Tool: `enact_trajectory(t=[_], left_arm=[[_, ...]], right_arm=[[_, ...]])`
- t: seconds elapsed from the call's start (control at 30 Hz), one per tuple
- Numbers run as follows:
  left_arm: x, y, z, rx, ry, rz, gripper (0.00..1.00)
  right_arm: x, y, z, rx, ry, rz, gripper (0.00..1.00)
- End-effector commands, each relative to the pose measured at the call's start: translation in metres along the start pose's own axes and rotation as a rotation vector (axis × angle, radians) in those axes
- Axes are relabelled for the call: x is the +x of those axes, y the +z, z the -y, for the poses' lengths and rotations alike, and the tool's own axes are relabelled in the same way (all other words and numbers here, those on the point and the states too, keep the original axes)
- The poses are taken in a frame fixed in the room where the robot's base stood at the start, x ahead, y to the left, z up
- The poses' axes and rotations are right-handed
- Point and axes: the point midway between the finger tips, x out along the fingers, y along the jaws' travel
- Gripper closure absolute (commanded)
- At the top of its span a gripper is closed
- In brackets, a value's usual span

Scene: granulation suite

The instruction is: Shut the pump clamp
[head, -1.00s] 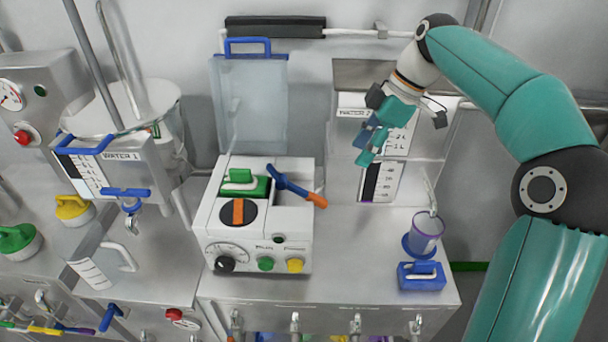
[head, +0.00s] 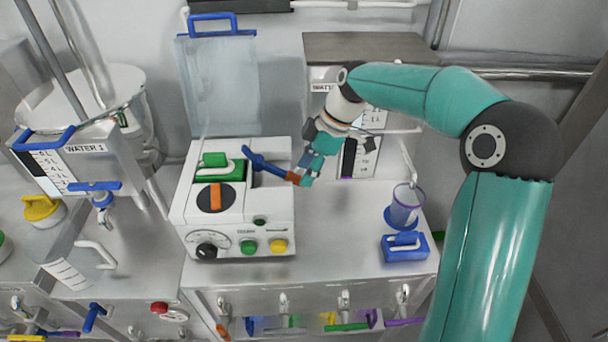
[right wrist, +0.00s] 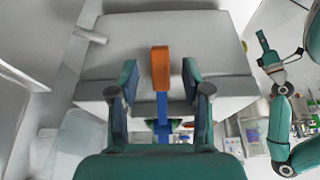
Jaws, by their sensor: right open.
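The white pump (head: 245,212) stands on the steel bench, with a dark round dial crossed by an orange bar on top. Its clamp lever (head: 265,163) is blue with an orange end and slants out from the pump top to the right. My right gripper (head: 301,179) is at the lever's orange end. In the right wrist view its fingers (right wrist: 160,78) are open, with the lever's orange end (right wrist: 160,68) between them and a gap on both sides. My left gripper (right wrist: 268,52) shows small at the right of that view; its opening is unclear.
A green clip (head: 219,168) sits on the pump top, and a clear raised cover (head: 218,90) stands behind. A purple cup (head: 405,207) and a blue block (head: 404,248) are to the right. The bench between pump and cup is clear.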

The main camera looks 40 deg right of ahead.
Motion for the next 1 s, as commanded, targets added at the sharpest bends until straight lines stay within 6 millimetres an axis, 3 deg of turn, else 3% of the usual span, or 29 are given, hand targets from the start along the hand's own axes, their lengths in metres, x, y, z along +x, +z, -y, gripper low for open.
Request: enact_trajectory(t=[0.2,0.53,0.83,1.0], left_arm=[[0.000,0.000,0.000,0.000,0.000,0.000,1.00],[0.000,0.000,0.000,0.000,0.000,0.000,1.00],[0.000,0.000,0.000,0.000,0.000,0.000,1.00],[0.000,0.000,0.000,0.000,0.000,0.000,1.00]], right_arm=[[0.021,-0.001,0.000,-0.001,-0.001,0.000,0.52],[0.024,-0.001,0.000,-0.001,0.000,0.000,0.52],[0.024,-0.001,0.000,-0.002,0.000,0.000,1.00],[0.024,-0.001,-0.001,-0.002,0.001,0.000,1.00]])
